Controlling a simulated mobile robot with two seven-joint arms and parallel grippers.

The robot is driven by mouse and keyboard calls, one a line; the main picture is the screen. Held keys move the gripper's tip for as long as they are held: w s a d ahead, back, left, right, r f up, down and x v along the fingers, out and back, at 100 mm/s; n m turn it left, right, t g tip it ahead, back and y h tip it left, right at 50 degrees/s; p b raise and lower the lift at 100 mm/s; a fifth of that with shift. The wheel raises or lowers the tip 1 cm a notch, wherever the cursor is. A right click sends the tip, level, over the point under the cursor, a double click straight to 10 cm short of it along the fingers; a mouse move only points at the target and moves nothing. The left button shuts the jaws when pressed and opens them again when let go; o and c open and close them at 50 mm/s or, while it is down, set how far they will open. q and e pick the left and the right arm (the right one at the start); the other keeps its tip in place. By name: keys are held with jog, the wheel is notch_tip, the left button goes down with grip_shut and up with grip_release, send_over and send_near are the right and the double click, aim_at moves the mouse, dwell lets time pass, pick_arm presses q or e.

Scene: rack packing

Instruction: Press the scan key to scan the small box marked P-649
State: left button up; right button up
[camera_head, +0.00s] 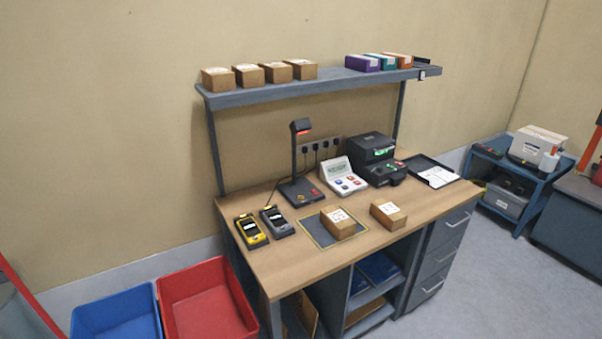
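A small brown box (338,228) with a white label on top sits on a dark mat with a yellow border (316,235) on the desk. A second small brown box (388,218) with a white label stands just right of the mat. The label print is too small to read, so I cannot tell which box is P-649. A scanner stand (296,170) with a red-lit head rises behind the mat. A white key unit (342,176) with a display and coloured keys stands right of it; I cannot read its keys. Neither gripper is in view.
The desk (270,266) also holds yellow and grey handheld devices (251,232), a black printer (371,150) and a dark tray (424,162). The shelf (335,83) above carries several brown boxes and coloured cartons. Blue and red bins (208,310) stand on the floor at left.

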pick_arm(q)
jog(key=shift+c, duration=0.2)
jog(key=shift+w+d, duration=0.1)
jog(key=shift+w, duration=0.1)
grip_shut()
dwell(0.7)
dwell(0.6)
